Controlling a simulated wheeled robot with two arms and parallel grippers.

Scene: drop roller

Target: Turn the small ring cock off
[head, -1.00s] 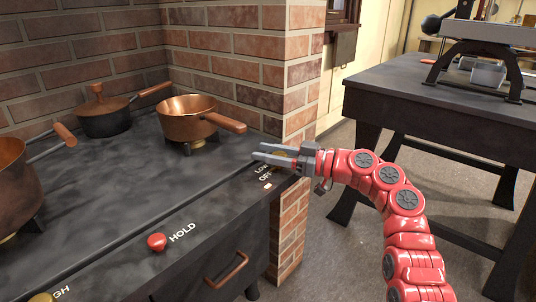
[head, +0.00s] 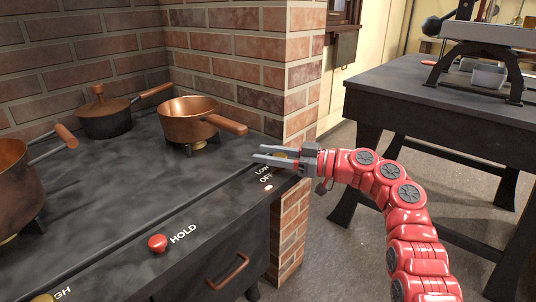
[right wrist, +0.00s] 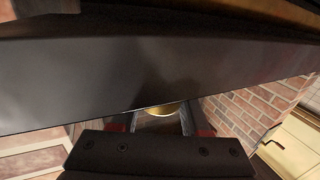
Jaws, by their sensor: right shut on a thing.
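The small ring cock is a brass knob (head: 281,154) at the right end of the black stove's front ledge, by the LOW and OFF labels. My right gripper (head: 257,154) reaches in from the right and is shut on it, with the fingers along its sides. The fingers hide most of the knob, so its pointing direction cannot be read. In the right wrist view a brass edge of the knob (right wrist: 161,111) shows between the fingers, below a dark panel. My left gripper is not in view.
A copper saucepan (head: 188,119) stands on the burner behind the gripper. A lidded pot (head: 104,118) and another copper pan (head: 14,180) are further left. A red HOLD button (head: 157,243) and a brass knob (head: 42,298) lie along the ledge. A brick pillar (head: 297,80) rises close behind.

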